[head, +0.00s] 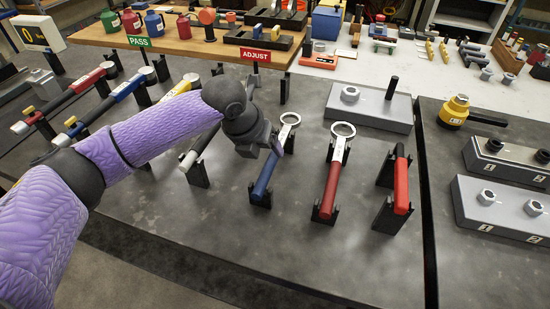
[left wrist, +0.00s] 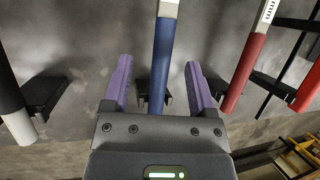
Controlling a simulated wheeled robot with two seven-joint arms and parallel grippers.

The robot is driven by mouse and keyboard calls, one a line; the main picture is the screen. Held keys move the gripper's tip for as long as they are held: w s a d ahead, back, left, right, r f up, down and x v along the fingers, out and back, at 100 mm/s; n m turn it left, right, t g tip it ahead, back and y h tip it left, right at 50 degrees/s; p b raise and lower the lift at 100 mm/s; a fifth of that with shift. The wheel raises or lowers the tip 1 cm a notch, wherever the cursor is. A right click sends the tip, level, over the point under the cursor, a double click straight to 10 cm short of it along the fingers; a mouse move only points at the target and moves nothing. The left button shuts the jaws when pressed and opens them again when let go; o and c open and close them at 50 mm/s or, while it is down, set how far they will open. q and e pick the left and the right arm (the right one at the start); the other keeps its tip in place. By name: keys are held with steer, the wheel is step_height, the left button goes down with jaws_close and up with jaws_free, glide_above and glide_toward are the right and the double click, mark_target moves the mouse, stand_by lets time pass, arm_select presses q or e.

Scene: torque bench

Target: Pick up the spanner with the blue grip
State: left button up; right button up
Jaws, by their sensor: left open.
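The spanner with the blue grip (head: 265,180) rests in a black stand on the grey bench, its silver ring end up and to the right. My left gripper (head: 258,148) is above it and hides part of its middle. In the left wrist view my open gripper (left wrist: 158,72) has purple fingers on either side of the blue grip (left wrist: 162,52), with gaps on both sides. The fingers do not appear to touch it. How far above the grip they are I cannot tell. My right gripper is not in view.
A red-gripped ring spanner (head: 330,190) and a red bar (head: 401,185) stand close to the right. A black-and-white tool (head: 200,148) stands close to the left. A blue-handled tool (head: 125,90) lies farther left. The front of the bench (head: 290,250) is clear.

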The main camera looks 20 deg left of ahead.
mark_target(270, 158)
arm_select(q)
steer(key=x, duration=0.3)
steer(key=shift+w+d+f+b, duration=0.1)
steer(key=shift+d+f+b, duration=0.15)
steer(key=shift+b, duration=0.15)
steer(key=shift+f, duration=0.2)
jaws_close()
stand_by(0.4)
stand_by(1.0)
